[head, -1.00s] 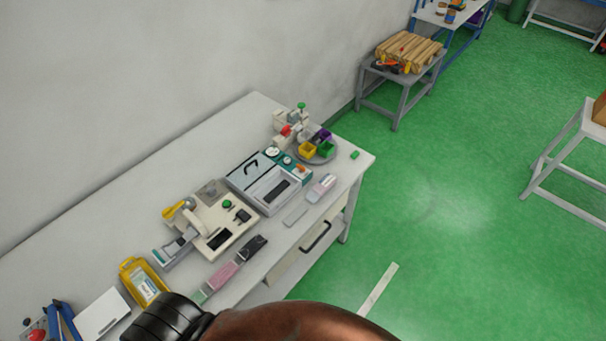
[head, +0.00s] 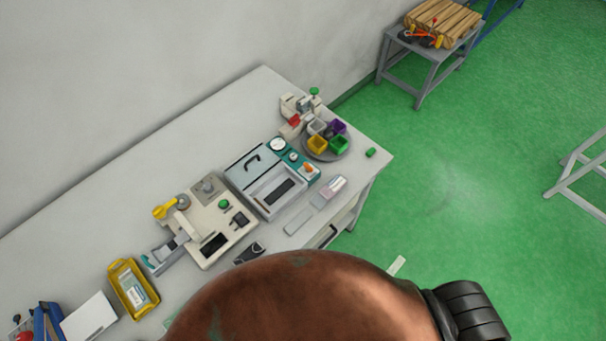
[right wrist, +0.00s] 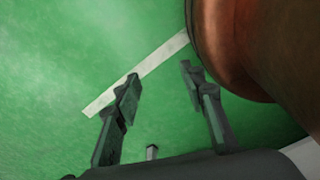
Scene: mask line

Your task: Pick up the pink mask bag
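The long pink item seen earlier at the table's front edge is hidden now behind a copper-coloured part of my own arm in the head view. A dark piece (head: 249,253) beside where it lay still shows. A small pale pinkish-white packet (head: 334,187) lies near the right front edge of the table; I cannot tell if it is a mask bag. My right gripper (right wrist: 160,76) is open and empty in the right wrist view, above the green floor. My left gripper is not in view.
The white table (head: 130,185) holds a beige machine (head: 228,215), a grey case (head: 262,185), a yellow tray (head: 121,285) and a round tray of coloured cups (head: 327,154). A stool with wood (head: 428,58) stands behind. A white floor line (right wrist: 98,106) crosses the green floor.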

